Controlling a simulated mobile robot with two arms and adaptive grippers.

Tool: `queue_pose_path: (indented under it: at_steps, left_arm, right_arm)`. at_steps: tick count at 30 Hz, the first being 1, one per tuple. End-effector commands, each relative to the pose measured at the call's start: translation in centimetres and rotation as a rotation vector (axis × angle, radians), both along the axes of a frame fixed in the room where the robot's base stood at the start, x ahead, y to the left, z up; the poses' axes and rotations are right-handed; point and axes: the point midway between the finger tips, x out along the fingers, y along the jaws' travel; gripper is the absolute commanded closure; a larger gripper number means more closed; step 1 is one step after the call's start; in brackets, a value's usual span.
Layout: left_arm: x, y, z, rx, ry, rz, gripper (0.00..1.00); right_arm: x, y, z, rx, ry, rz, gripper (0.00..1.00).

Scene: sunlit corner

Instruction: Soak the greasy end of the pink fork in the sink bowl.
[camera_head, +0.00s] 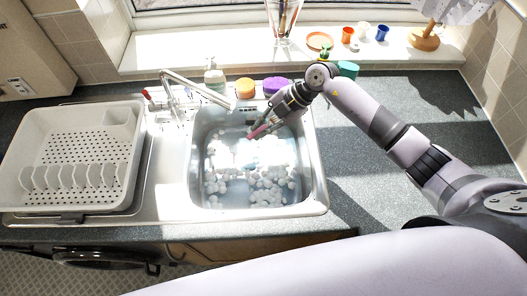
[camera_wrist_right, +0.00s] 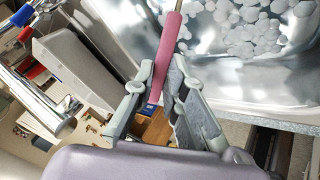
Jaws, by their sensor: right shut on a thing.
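My right gripper (camera_head: 268,122) is shut on the pink fork (camera_head: 258,131) and holds it over the back right part of the sink bowl (camera_head: 309,165). In the right wrist view the pink handle (camera_wrist_right: 167,55) sits between the fingertips (camera_wrist_right: 156,88), with a bit of metal shaft at the top edge. The fork's far end is not clear in the head view, so I cannot tell if it touches the water. Water with white foam (camera_head: 262,165) lies in the bowl. My left gripper is not in view.
A white dish rack (camera_head: 75,150) stands left of the sink. The tap (camera_head: 195,87) reaches over the bowl's back left. A soap bottle (camera_head: 214,76), an orange tub (camera_head: 245,88) and a purple sponge-like thing (camera_head: 275,86) line the back edge. The right worktop (camera_head: 360,170) is clear.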

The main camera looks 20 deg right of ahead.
Motion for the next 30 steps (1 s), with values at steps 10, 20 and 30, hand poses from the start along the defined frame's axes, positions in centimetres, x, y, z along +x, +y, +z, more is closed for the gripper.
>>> queue_pose_path:
  at_steps: [10, 20, 30]
  left_arm:
    - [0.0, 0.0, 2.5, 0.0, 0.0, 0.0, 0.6]
    - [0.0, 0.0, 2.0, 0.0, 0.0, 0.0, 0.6]
    - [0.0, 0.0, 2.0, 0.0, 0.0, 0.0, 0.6]
  right_arm:
    - [0.0, 0.0, 2.6, 0.0, -0.002, 0.0, 1.0]
    - [0.0, 0.0, 4.1, 0.0, -0.001, 0.001, 1.0]
    - [0.0, 0.0, 4.0, 0.0, 0.0, 0.0, 1.0]
